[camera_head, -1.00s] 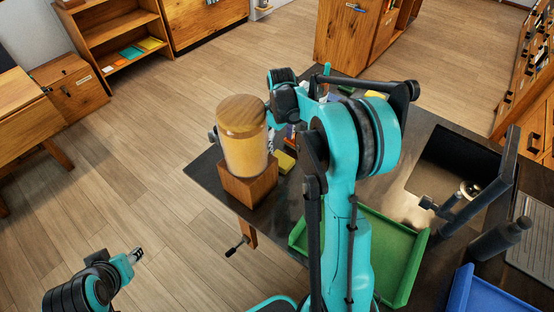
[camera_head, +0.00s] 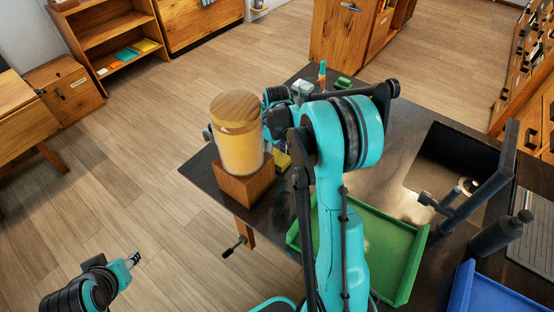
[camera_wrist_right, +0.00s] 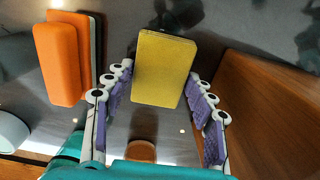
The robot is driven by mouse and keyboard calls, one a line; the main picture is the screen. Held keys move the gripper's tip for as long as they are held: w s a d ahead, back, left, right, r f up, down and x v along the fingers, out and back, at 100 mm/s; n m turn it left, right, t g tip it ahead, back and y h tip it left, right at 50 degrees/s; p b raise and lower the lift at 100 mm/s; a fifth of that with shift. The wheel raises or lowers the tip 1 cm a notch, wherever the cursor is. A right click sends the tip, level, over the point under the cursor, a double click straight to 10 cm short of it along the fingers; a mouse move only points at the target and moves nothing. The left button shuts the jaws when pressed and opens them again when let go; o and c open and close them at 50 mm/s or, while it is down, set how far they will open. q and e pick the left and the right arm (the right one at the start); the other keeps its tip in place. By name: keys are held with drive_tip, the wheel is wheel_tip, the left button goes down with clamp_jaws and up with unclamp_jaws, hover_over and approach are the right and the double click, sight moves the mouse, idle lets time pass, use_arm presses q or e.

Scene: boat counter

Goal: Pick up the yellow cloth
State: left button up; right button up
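The yellow cloth (camera_wrist_right: 165,68) looks like a thick, folded rectangular pad. In the right wrist view it lies between and just beyond the fingertips of my right gripper (camera_wrist_right: 158,73), which is open with a purple-padded finger on each side. I cannot tell whether either finger touches it. In the head view only a small part of the cloth (camera_head: 282,161) shows beside the wooden box, and my arm hides most of the right gripper. My left gripper (camera_head: 133,259) is over the floor at lower left, far from the cloth, too small to read.
A wooden box (camera_head: 243,187) bearing a wood-lidded jar (camera_head: 239,140) stands close by the cloth; its wall (camera_wrist_right: 265,115) is right of my fingers. An orange block (camera_wrist_right: 57,65) lies to the left. A green tray (camera_head: 385,235), blue tray (camera_head: 490,297) and sink (camera_head: 450,165) are farther right.

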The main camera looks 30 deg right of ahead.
sight(277, 157)
idle(0.3)
wheel_tip(277, 157, up, 5)
drive_tip(key=shift+f+p, duration=0.15)
drive_tip(key=shift+p, duration=0.6)
drive_tip(key=s+d+r+p, duration=0.2)
drive_tip(key=s+d+r, duration=0.4)
drive_tip(key=s, duration=0.3)
drive_tip(key=shift+s+d+r, duration=0.15)
drive_tip(key=shift+s+d, duration=0.05)
drive_tip(key=shift+d, duration=0.3)
drive_tip(key=o, duration=0.4)
drive_tip(key=shift+c, duration=1.4)
